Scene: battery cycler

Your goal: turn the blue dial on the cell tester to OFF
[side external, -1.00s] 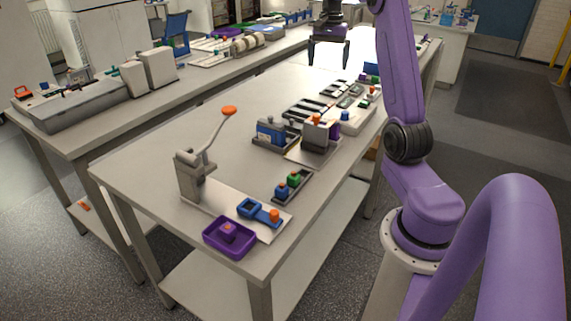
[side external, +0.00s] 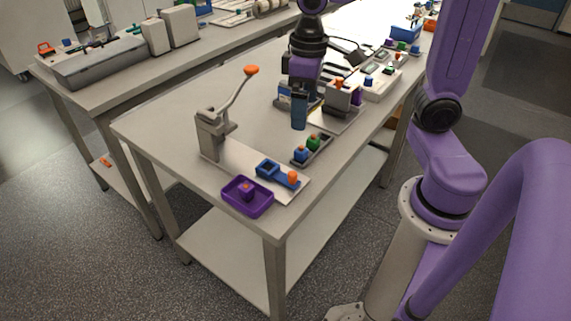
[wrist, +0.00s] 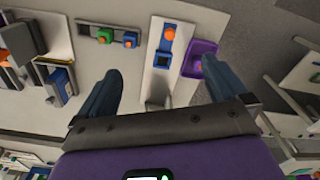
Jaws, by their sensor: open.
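My gripper (side external: 300,112) is open and empty, pointing down above the near bench, close to a blue-fronted device (side external: 284,98). The blue-fronted device also shows in the wrist view (wrist: 60,84), left of the fingers. A small blue knob-like piece (side external: 368,81) sits on a pale unit farther back. A dark tray holds a blue knobbed piece (side external: 301,154) and a green one (side external: 314,142). I cannot tell which is the tester's dial, and no OFF mark is readable.
A press with an orange-tipped lever (side external: 251,71) stands at the left. Near it are a blue fixture with an orange piece (side external: 292,178) and a purple tray (side external: 240,205). A grey block with an orange top (side external: 340,97) stands right of my gripper.

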